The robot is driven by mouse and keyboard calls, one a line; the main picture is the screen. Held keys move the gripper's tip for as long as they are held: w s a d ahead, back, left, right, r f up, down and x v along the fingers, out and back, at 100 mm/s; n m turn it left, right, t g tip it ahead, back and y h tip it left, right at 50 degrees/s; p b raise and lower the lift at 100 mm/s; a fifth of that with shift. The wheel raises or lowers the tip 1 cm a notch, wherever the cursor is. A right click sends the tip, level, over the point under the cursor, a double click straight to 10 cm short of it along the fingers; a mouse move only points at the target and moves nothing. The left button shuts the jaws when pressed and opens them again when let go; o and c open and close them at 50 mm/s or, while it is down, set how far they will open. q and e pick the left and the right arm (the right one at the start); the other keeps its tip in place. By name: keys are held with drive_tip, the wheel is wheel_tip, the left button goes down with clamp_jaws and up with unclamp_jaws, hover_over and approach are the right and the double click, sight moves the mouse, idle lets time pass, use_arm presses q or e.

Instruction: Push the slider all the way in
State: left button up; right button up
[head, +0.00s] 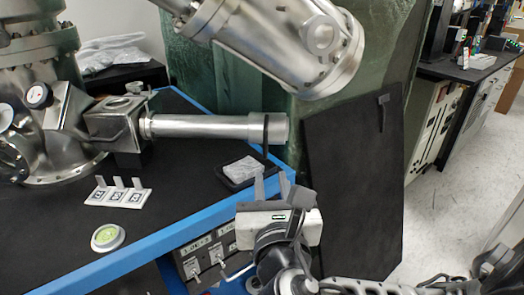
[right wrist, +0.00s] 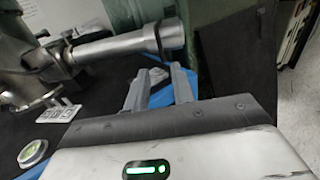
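The slider (head: 266,132) appears to be a thin dark collar around the horizontal metal tube (head: 200,127), near the tube's right end, with a part hanging below. It also shows in the right wrist view (right wrist: 159,42). The tube runs left to a boxy metal valve block (head: 118,120) on the steel chamber (head: 40,100). My right gripper (head: 271,181) is below the tube's right end, its two fingers pointing up and apart, with nothing between them. In the right wrist view its fingertips (right wrist: 158,76) are below the slider, apparently not touching it. My left gripper is not in view.
A small black tray (head: 240,172) with a clear bag lies behind my right gripper. A large metal flanged cylinder (head: 290,40) hangs above the tube. A dark panel (head: 350,180) stands to the right.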

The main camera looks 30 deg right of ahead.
sight(266, 146)
drive_tip(key=b+x, duration=0.1)
drive_tip(key=x, duration=1)
drive_tip(key=shift+w+d+f, duration=0.1)
drive_tip(key=shift+w+d, duration=0.1)
drive_tip(key=shift+w, duration=0.15)
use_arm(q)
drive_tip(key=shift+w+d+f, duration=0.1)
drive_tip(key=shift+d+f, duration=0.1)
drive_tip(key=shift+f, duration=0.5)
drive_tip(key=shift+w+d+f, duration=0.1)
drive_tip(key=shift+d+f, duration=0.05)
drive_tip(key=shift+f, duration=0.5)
use_arm(e)
drive_tip(key=shift+w+d, duration=0.3)
drive_tip(key=shift+w, duration=0.3)
clamp_jaws()
